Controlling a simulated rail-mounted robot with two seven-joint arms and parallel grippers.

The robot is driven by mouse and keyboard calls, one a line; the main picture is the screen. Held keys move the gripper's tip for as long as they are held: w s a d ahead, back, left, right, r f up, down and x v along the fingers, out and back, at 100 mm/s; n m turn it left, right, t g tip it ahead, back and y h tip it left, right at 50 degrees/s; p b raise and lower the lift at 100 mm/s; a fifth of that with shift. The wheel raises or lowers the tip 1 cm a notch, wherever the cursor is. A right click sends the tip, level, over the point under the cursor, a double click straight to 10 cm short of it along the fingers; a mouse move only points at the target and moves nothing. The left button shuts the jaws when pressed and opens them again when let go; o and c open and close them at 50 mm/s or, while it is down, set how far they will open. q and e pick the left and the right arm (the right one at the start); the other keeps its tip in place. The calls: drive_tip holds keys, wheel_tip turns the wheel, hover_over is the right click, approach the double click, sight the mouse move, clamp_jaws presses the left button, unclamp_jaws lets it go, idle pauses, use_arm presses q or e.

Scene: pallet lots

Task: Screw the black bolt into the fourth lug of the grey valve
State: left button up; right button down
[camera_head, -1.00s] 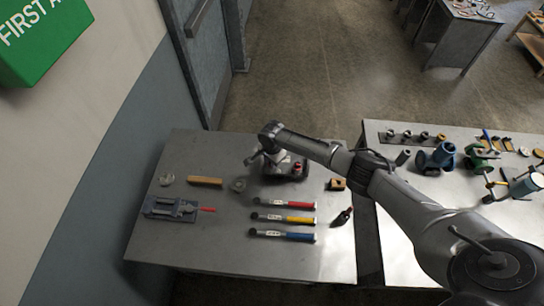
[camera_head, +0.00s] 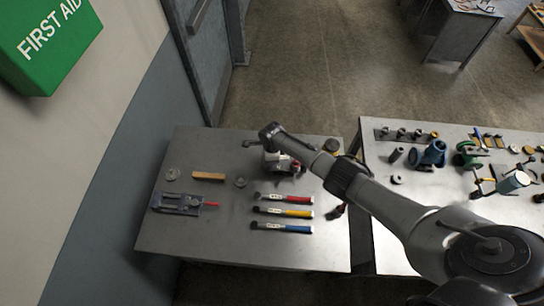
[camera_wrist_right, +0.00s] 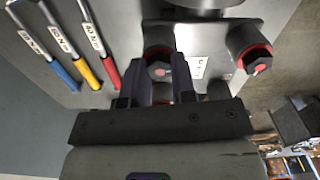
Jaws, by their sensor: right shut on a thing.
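The grey valve (camera_head: 272,162) stands on the left table, largely hidden by my right arm. In the right wrist view its grey body (camera_wrist_right: 228,38) carries a white label. My right gripper (camera_wrist_right: 158,72) is shut on a dark bolt (camera_wrist_right: 158,70) with a red ring, at a dark, round lug (camera_wrist_right: 157,36) of the valve. How deep the bolt sits cannot be told. Another dark lug with a red-ringed bolt head (camera_wrist_right: 256,62) shows to the right of it. My left gripper is not in view.
Torque wrenches with red (camera_head: 298,199), yellow (camera_head: 299,214) and blue (camera_head: 297,229) handles lie in front of the valve. A blue vise (camera_head: 176,204) and a wooden-coloured bar (camera_head: 208,176) lie left. The right table (camera_head: 400,250) holds other valves and parts.

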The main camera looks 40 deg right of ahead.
drive_tip(key=c, duration=1.1)
unclamp_jaws()
